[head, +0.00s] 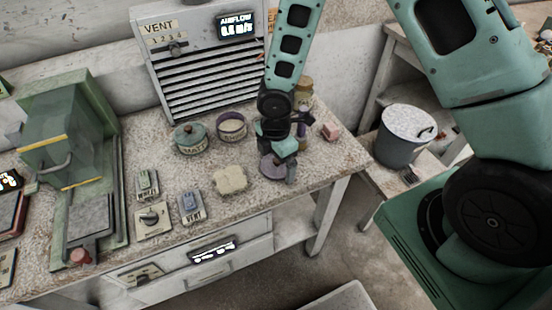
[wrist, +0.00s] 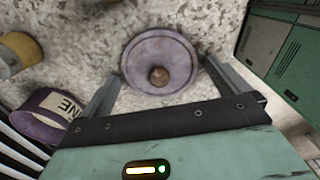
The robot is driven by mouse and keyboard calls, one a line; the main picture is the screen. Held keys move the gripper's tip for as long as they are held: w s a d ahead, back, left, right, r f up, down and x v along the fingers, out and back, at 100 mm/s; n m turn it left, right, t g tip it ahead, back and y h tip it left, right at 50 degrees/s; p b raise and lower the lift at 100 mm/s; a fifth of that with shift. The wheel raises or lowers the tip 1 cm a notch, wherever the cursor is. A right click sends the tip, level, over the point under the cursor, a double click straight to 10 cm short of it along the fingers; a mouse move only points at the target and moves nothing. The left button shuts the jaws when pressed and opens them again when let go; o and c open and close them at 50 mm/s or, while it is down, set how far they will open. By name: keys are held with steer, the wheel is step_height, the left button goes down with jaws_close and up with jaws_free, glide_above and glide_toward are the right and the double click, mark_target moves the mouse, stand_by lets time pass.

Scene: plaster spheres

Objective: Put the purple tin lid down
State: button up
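The purple tin lid (wrist: 160,60) is a round, shallow disc with a brown knob at its centre. It lies knob up on the speckled counter in the wrist view and shows partly in the head view (head: 269,166), beneath my gripper. My gripper (head: 280,154) points down over the lid. In the wrist view its two fingers (wrist: 160,76) stand wide apart, one near each side of the lid, with no clear grip on the rim. The exact gap between fingertips and lid is hard to tell.
A green lidded pot (head: 190,139) and a purple-banded tin (head: 232,128) stand left of my gripper. A pale lobed block (head: 230,180) lies nearer the front. A pink block (head: 331,131) sits to the right. The vent unit (head: 210,75) stands behind. A labelled purple tin (wrist: 48,114) shows in the wrist view.

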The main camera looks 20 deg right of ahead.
mark_target(276, 161)
steer(key=shift+r, duration=0.1)
step_height(276, 161, up, 12)
steer(key=p, duration=0.2)
steer(key=s+a+r+m, duration=0.3)
steer(key=s+r+m, duration=0.3)
steer(key=s, duration=0.4)
steer(key=s+a+r+m, duration=0.3)
steer(key=s+r+m, duration=0.3)
steer(key=s, duration=0.4)
steer(key=shift+r+m+y, duration=0.3)
steer(key=shift+r, duration=0.35)
